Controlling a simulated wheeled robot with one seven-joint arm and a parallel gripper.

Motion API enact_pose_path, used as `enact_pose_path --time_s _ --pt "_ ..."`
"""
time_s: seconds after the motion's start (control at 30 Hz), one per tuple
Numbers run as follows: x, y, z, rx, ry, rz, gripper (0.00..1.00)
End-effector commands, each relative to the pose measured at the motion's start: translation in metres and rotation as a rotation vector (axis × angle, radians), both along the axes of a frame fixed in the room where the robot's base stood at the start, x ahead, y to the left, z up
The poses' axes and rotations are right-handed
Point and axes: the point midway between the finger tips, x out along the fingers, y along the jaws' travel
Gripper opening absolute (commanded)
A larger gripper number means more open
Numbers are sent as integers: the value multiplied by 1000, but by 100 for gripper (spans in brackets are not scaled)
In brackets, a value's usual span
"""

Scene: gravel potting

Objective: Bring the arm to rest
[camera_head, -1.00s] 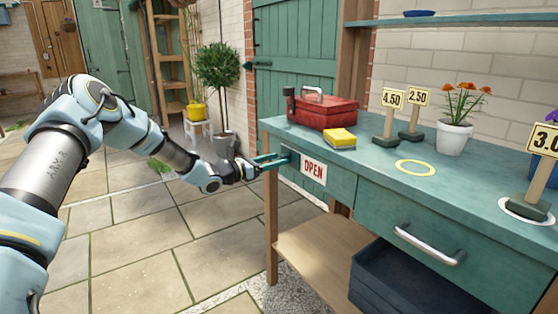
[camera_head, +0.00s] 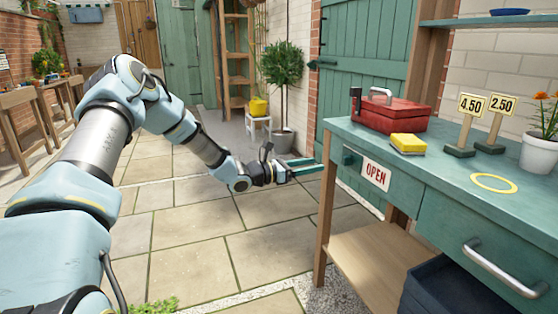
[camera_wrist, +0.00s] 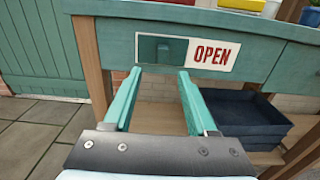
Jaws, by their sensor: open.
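My gripper (camera_head: 307,166) is at the end of my outstretched arm, in front of the green bench's left end. Its two green fingers are apart, with nothing between them, in the wrist view (camera_wrist: 159,75). The white sign (camera_head: 376,174) reading OPEN is on the bench's front, and it also shows in the wrist view (camera_wrist: 213,54). The fingertips are apart from the knob and the sign.
The green bench (camera_head: 450,190) carries a red toolbox (camera_head: 390,113), a yellow sponge-like block (camera_head: 408,144), a yellow ring (camera_head: 494,183) and price signs. Dark blue crates (camera_head: 450,290) stand on its lower shelf. Paved floor (camera_head: 190,250) lies open left of the bench.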

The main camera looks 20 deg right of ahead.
Motion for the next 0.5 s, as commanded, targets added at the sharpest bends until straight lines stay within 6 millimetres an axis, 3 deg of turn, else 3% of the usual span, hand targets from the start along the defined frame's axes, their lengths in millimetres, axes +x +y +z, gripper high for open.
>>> enact_pose_path --time_s 0.17,0.27,0.37,0.5 --pt "-2 1 0 7 -9 -7 57" --pt "-14 11 -1 59 -75 -55 57" --pt "-37 38 -8 175 -217 -158 57" --pt "-71 109 -25 408 -483 -350 57"
